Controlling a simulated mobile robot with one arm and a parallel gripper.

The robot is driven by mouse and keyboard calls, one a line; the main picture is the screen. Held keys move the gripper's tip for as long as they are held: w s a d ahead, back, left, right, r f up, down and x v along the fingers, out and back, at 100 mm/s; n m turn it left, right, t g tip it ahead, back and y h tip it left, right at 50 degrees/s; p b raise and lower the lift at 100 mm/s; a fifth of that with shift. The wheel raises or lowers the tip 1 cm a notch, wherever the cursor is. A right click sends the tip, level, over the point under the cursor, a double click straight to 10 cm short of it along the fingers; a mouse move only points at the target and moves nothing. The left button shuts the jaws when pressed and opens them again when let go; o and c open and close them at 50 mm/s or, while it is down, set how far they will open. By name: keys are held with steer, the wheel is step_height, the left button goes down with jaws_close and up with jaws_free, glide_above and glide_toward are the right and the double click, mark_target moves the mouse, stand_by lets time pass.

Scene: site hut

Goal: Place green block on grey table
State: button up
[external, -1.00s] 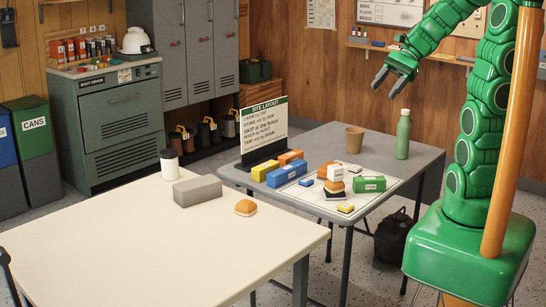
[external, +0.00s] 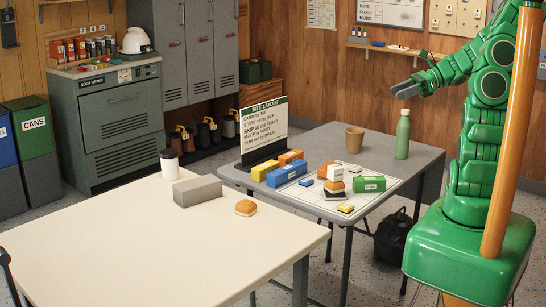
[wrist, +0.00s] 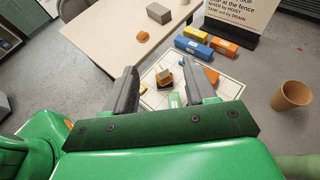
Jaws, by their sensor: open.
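The green block (external: 369,184) has a white label and lies on the white layout sheet (external: 390,190) on the grey table (external: 335,140). In the wrist view, a small part of what looks like the green block (wrist: 174,100) shows low between the fingers, near the gripper body. My gripper (external: 398,91) is open and empty, raised above the back right of the grey table, clear of the block. Its two fingers (wrist: 160,72) stand apart in the wrist view.
A sign (external: 262,130), brown cup (external: 354,140) and green bottle (external: 403,135) stand on the grey table. The cream table (external: 110,225) bears a grey block (external: 197,190).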

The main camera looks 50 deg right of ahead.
glide_toward(373, 183)
steer(key=shift+w+f, duration=0.95)
steer(key=shift+w, duration=0.15)
steer(key=shift+x, duration=3.85)
steer(key=shift+w+d+f, duration=0.1)
steer(key=shift+d, duration=0.05)
steer(key=c, duration=0.9)
steer(key=shift+r, duration=5)
